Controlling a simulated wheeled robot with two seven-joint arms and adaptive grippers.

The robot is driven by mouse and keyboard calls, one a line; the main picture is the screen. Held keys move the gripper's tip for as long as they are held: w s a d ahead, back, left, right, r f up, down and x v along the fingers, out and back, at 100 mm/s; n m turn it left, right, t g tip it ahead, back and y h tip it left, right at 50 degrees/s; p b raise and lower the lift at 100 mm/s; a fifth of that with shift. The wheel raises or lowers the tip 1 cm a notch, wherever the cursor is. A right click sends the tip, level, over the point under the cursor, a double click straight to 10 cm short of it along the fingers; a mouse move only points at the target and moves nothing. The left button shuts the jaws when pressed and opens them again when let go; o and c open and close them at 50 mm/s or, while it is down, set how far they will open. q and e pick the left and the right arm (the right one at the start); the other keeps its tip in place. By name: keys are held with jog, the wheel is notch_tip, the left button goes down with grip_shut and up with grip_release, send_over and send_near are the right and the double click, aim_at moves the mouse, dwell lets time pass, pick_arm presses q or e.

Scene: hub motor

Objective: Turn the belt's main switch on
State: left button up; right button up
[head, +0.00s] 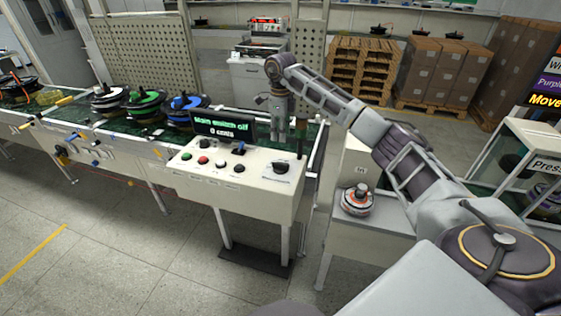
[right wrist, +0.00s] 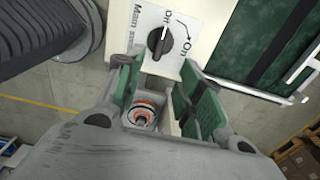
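The main switch is a black rotary knob (right wrist: 161,43) on a white label, with its white mark toward the upper word and a curved arrow toward "On". It also shows on the right end of the control box in the head view (head: 282,167). The display (head: 223,127) reads "Main switch off, 0 cm/s". My right gripper (head: 291,132) is above and behind the knob in the head view. In the right wrist view its green-padded fingers (right wrist: 160,72) are spread and empty, with the knob just beyond the tips, apart from them. My left gripper is not in view.
The cream control box (head: 240,199) carries several small buttons and a second black knob (head: 239,149). The belt (head: 75,113) behind it holds several hub motors (head: 184,108). An orange-and-white motor (head: 357,201) stands on a side table to the right. Floor in front is clear.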

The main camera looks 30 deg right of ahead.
aim_at(280, 162)
jog(key=shift+f+p, duration=1)
jog(key=shift+f, duration=5.9)
grip_shut()
